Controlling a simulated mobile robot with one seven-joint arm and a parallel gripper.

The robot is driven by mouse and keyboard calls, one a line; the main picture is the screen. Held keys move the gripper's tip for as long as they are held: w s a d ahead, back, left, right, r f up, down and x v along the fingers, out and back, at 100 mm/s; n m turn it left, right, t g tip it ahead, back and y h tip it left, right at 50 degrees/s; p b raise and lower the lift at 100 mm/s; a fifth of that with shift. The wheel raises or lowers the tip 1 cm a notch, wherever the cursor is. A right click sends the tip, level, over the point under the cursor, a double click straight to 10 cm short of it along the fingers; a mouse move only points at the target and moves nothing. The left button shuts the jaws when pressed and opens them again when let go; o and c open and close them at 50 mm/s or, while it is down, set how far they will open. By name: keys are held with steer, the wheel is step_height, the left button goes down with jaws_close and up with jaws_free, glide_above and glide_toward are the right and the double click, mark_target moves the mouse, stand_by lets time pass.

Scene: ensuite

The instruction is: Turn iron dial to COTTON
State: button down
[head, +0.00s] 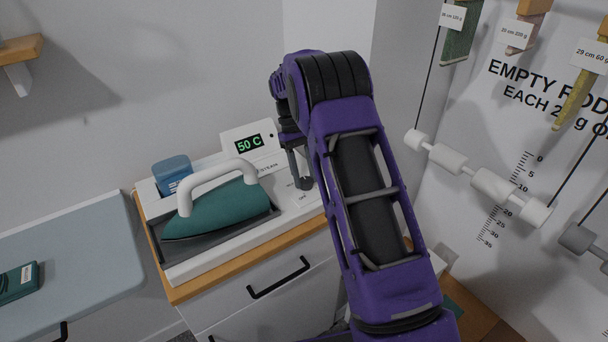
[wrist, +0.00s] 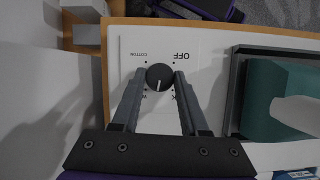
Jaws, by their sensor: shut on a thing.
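The iron dial (wrist: 160,77) is a round black knob on a white panel (wrist: 204,60) in the wrist view. Its white pointer line points down in that picture, between the two lower labels, which my fingers partly cover. COTTON (wrist: 140,54) is printed at the dial's upper left and OFF (wrist: 181,56) at its upper right, both upside down. My gripper (wrist: 160,79) is shut on the dial, one finger on each side. In the head view my gripper (head: 299,179) points down at the panel and hides the dial. The teal iron (head: 218,212) rests in its dark tray to the left.
A display (head: 249,144) reading 50 C stands behind the iron. A blue container (head: 172,174) is at the back left. The ironing board (head: 75,245) is at far left.

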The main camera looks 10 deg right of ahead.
steer(key=m, duration=0.2)
steer(key=m+y, duration=0.1)
steer(key=m, duration=0.1)
steer(key=m+y, duration=0.1)
steer(key=m, duration=0.1)
steer(key=shift+d, duration=0.25)
steer(key=m+y, duration=0.1)
steer(key=m, duration=0.2)
steer(key=m+t+y, duration=0.1)
steer(key=m, duration=0.2)
steer(key=shift+s+d+m+y, duration=0.1)
steer(key=shift+d+m+y, duration=0.05)
steer(key=shift+m+y, duration=0.2)
steer(key=m+t, duration=0.1)
steer(key=m, duration=0.2)
steer(key=m+t+y, duration=0.1)
steer(key=m, duration=0.2)
steer(key=shift+s+m, duration=0.2)
steer(key=shift+m, duration=0.05)
steer(key=m+t, duration=0.1)
steer(key=m, duration=0.1)
steer(key=m+t, duration=0.1)
steer(key=m, duration=0.2)
steer(key=shift+s+d+m, duration=0.1)
steer(key=shift+s+m, duration=0.05)
steer(key=shift+m, duration=0.15)
steer(key=shift+t, duration=0.3)
steer(key=shift+c, duration=2.1)
jaws_free()
